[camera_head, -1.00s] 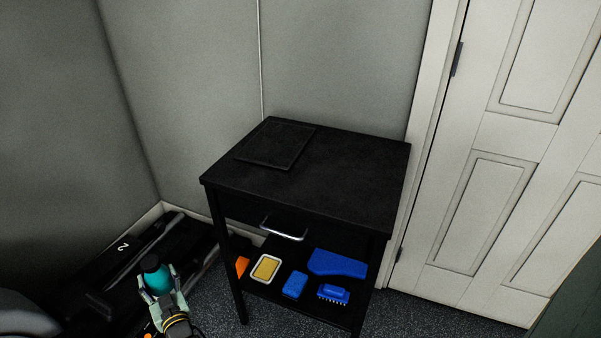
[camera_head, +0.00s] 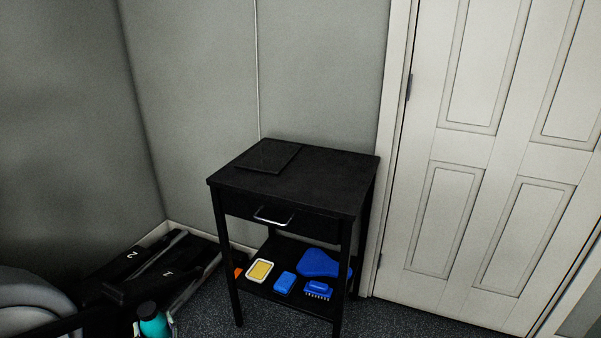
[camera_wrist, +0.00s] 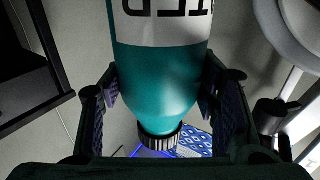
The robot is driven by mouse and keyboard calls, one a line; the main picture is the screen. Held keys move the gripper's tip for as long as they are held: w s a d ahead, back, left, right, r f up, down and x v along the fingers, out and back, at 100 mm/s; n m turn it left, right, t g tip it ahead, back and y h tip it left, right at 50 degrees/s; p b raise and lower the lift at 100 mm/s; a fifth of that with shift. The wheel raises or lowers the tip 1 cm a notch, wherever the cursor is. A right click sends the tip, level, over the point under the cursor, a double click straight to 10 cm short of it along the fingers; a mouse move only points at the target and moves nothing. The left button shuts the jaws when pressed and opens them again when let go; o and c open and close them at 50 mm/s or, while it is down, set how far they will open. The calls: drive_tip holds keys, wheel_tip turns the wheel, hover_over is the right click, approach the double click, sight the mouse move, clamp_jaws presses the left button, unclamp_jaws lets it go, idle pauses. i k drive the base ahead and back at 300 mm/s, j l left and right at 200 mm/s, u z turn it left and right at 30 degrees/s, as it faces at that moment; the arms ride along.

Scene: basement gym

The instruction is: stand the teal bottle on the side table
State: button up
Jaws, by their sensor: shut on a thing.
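The teal bottle (camera_head: 153,325) shows at the bottom left of the head view, with its dark cap on top, cut off by the lower edge. It fills the middle of the wrist view (camera_wrist: 160,75), with a white label and a black ridged cap. My gripper (camera_wrist: 163,95) is shut on the bottle, one finger on each side. In the head view only a little of my gripper shows beside the bottle. The black side table (camera_head: 320,187) stands right of and beyond the bottle. The bottle is apart from it.
A dark flat square (camera_head: 269,155) lies at the tabletop's back left; the rest is bare. The lower shelf holds a yellow sponge (camera_head: 260,271), blue cleaning things (camera_head: 318,263) and an orange item (camera_head: 238,272). Black numbered gear (camera_head: 150,268) lies left. A white door (camera_head: 470,170) stands right.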

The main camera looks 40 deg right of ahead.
sight(332, 182)
drive_tip(key=k+z, duration=0.15)
drive_tip(key=z, duration=0.3)
drive_tip(key=k+j+z, duration=0.1)
drive_tip(key=z, duration=0.4)
